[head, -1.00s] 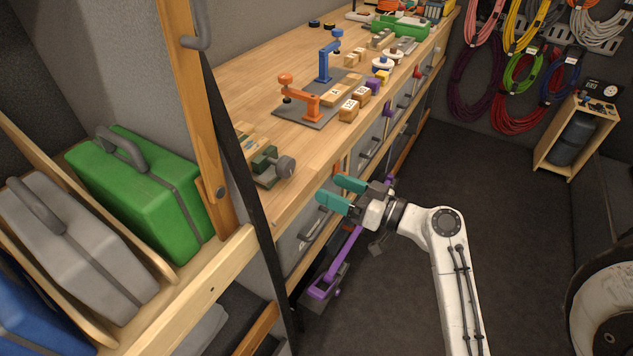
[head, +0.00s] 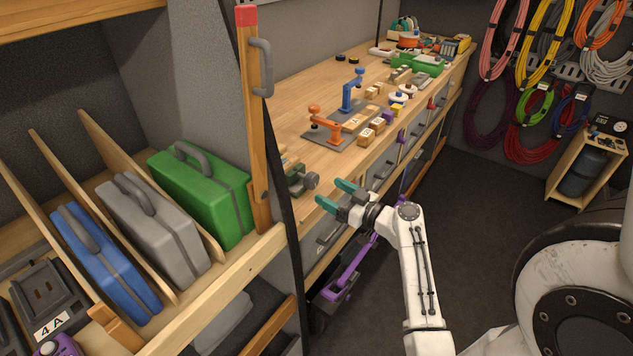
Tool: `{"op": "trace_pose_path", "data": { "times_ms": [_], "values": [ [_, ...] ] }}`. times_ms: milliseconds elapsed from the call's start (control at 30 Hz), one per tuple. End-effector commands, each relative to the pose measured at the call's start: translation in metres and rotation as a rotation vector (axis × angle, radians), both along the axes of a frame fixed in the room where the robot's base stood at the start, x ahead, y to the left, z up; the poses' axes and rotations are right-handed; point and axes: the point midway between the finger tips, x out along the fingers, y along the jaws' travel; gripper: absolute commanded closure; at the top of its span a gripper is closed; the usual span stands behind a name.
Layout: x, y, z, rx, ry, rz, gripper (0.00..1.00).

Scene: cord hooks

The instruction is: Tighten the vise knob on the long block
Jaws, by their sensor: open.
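The vise (head: 295,180) is dark green and sits at the near left end of the wooden workbench. Its round grey knob (head: 312,180) faces right, toward the bench's front edge. A pale wooden block (head: 286,161) shows behind the vise, partly hidden by the upright post; I cannot tell how it sits in the jaws. My gripper (head: 332,194) has teal fingers. It is open and empty, just right of and slightly below the knob in the picture, apart from it, with its fingers pointing left.
An orange clamp (head: 325,122) and a blue clamp (head: 353,92) stand on grey plates farther along the bench, near small wooden blocks (head: 366,136). A wooden post (head: 257,150) and black strap stand left of the vise.

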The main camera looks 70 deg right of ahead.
Motion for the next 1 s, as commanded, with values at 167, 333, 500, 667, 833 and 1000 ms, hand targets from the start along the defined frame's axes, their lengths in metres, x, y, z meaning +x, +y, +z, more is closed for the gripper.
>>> {"op": "trace_pose_path", "data": {
  "times_ms": [167,333,500,667,833,1000],
  "values": [
    [0.029,-0.009,0.003,0.002,-0.002,0.0,0.23],
    [0.045,-0.014,0.001,0.002,-0.002,-0.001,0.23],
    [0.051,-0.016,0.0,0.0,0.0,-0.001,0.23],
    [0.051,-0.016,0.0,0.0,0.0,-0.001,0.23],
    [0.051,-0.016,0.0,0.001,0.0,-0.001,0.33],
    [0.051,-0.016,0.0,0.001,0.0,-0.001,0.5]
  ]
}}
